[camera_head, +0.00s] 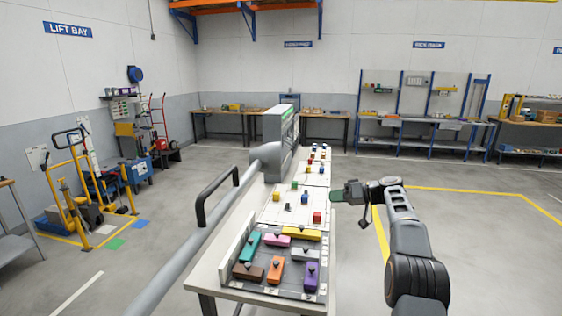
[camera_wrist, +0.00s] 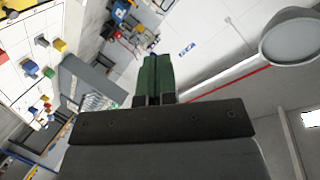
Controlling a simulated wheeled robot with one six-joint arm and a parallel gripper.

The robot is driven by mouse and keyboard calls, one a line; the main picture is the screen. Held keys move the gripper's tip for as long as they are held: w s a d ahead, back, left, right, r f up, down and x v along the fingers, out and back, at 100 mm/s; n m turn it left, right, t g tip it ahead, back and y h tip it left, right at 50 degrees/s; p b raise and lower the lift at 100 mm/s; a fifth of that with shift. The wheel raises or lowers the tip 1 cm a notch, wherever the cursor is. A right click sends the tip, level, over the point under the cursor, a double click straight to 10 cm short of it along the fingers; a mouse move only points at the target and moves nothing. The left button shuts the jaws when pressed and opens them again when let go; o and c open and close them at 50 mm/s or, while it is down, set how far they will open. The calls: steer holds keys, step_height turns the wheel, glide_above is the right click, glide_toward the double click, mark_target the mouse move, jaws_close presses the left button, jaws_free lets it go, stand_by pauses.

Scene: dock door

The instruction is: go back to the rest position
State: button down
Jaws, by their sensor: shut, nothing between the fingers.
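My gripper (camera_head: 338,196) is at the right edge of the long white table (camera_head: 208,270), at the end of my arm, which bends in from the right. Its green fingers are closed together with nothing between them. In the wrist view the shut green fingers (camera_wrist: 157,76) point away over the hall, tilted, with the table top (camera_wrist: 18,78) at the left. The gripper appears apart from the blocks on the table; its exact height above the table edge is hard to tell.
A tray (camera_head: 268,289) with several coloured handled blocks lies at the table's near end. Several small cubes, including a red one (camera_head: 317,217), stand on white panels behind it. A grey machine (camera_head: 277,140) stands beyond. The floor to the right, with yellow lines (camera_head: 450,190), is clear.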

steer(key=s+a+f+m+g+h, duration=0.1)
steer(key=s+f+m+h, duration=0.25)
steer(key=s, duration=0.35)
steer(key=s+f+m+g+h, duration=0.1)
steer(key=s+f+m+h, duration=0.3)
steer(key=s, duration=0.4)
steer(key=s+a+n+h, duration=0.1)
steer(key=s+h, duration=0.2)
steer(key=s, duration=0.9)
steer(key=s+a+r+n+t+h, duration=0.1)
steer(key=s+h, duration=0.2)
steer(key=s, duration=1)
steer(key=shift+s+a+r+t, duration=0.15)
steer(key=shift+s+a+t, duration=0.15)
steer(key=shift+a, duration=0.05)
